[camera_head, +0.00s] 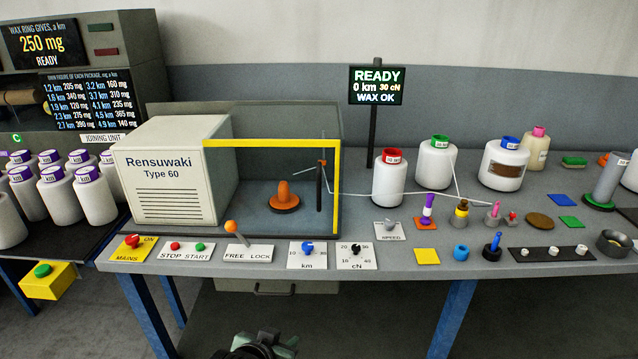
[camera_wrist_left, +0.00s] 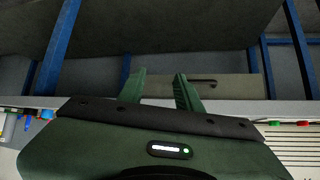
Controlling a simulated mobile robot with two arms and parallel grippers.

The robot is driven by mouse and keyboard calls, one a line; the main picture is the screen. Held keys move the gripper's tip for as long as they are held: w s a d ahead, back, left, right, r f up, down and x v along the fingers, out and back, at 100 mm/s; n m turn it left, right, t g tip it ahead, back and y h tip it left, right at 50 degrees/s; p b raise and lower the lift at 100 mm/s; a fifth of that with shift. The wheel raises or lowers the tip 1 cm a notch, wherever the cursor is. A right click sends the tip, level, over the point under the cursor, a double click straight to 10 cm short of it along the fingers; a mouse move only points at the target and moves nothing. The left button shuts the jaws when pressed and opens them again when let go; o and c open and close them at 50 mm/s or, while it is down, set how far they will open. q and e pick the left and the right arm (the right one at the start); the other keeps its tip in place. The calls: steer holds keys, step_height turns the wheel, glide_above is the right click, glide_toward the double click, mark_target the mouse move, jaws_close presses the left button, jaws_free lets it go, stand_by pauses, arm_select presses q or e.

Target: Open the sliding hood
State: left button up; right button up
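The sliding hood (camera_head: 336,195) is a clear cover with a yellow edge along its top and right side. It stands over the work bay beside the cream Rensuwaki Type 60 machine (camera_head: 170,172). An orange spindle (camera_head: 285,197) and a dark post show inside the bay. My left gripper (camera_head: 262,346) is at the bottom of the head view, in front of and below the table edge, apart from the hood. In the left wrist view its two green fingers (camera_wrist_left: 159,75) are spread with nothing between them. My right gripper is not in view.
An orange-knobbed FREE/LOCK lever (camera_head: 232,228) stands before the hood, beside knobs and buttons along the table's front edge. A drawer (camera_wrist_left: 220,86) shows under the table.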

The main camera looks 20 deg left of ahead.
arm_select(q)
steer(key=w+r+t, duration=0.4)
steer(key=w+r, duration=0.6)
steer(key=w, duration=0.4)
steer(key=n+t+y, duration=0.1)
steer(key=n+t, duration=0.1)
steer(key=t, duration=0.2)
glide_toward(318, 184)
steer(key=w, duration=0.9)
steer(key=shift+w+a, duration=0.3)
steer(key=shift+w, duration=0.05)
steer(key=shift+w+p, duration=0.3)
steer(key=shift+w, duration=0.2)
jaws_close()
steer(key=shift+f, duration=0.1)
